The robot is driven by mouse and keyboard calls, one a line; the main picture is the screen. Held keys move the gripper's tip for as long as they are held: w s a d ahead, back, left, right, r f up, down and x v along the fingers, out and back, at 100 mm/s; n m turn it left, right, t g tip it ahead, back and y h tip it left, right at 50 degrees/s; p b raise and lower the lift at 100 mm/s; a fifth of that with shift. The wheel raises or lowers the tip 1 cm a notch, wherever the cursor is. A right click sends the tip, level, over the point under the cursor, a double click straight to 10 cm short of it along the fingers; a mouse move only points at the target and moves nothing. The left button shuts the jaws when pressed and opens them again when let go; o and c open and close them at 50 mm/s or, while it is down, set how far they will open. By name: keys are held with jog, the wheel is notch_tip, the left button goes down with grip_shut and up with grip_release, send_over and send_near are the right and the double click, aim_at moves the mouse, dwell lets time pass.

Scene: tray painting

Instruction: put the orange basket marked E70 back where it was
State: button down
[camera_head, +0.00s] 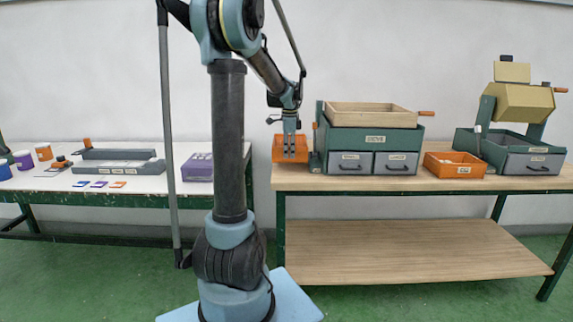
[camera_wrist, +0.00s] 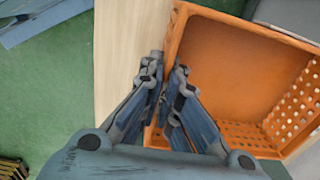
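An orange basket (camera_head: 278,150) is at the left end of the wooden table, under my arm's end. In the wrist view the same basket (camera_wrist: 225,50) is empty, with holes in its right and lower walls. My gripper (camera_head: 290,157) is at its near wall. In the wrist view the fingers of my gripper (camera_wrist: 166,78) stand close together, one on each side of that wall, and appear closed on it. I see no marking on this basket. I cannot tell whether it touches the table. A second orange basket (camera_head: 453,165) sits further right with a label too small to read.
The wooden table (camera_head: 350,183) bears a green station (camera_head: 375,138) with two grey drawers and a wooden tray, just right of the held basket. A tan hopper machine (camera_head: 523,102) stands at the right end. A white table (camera_head: 140,184) with paints and a purple box is left.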

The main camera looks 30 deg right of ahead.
aim_at(289, 162)
jog(key=shift+f, duration=2.15)
jog(key=c, duration=1.8)
grip_release()
